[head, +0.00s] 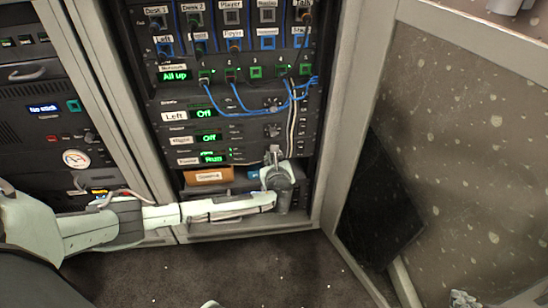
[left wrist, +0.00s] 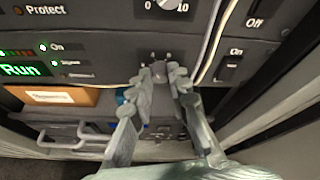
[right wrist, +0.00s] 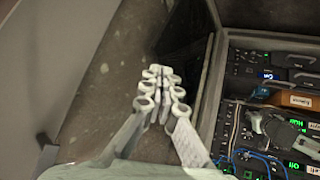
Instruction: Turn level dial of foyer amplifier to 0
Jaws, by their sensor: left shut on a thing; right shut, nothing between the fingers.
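The foyer amplifier (head: 205,159) is the lowest of three stacked amplifiers in the rack, with a green "Run" display (left wrist: 20,70). Its level dial (left wrist: 159,70) is at the fingertips of my left gripper (left wrist: 162,80), which is shut on it. The fingers cover most of the dial, so I cannot read its setting. In the head view my left gripper (head: 273,157) reaches the panel from below, its arm crossing from the left. My right gripper (right wrist: 160,73) is shut and empty, away from the rack; its fingers show at the lower right of the head view (head: 463,299).
A dial (left wrist: 165,4) marked 0 and 10 sits above. An On/Off switch (left wrist: 229,68) and pale cables (left wrist: 212,40) are close on the right. A brown box (head: 208,176) sits below the amplifier. Blue cables (head: 240,110) hang above. A speckled panel (head: 455,130) stands at right.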

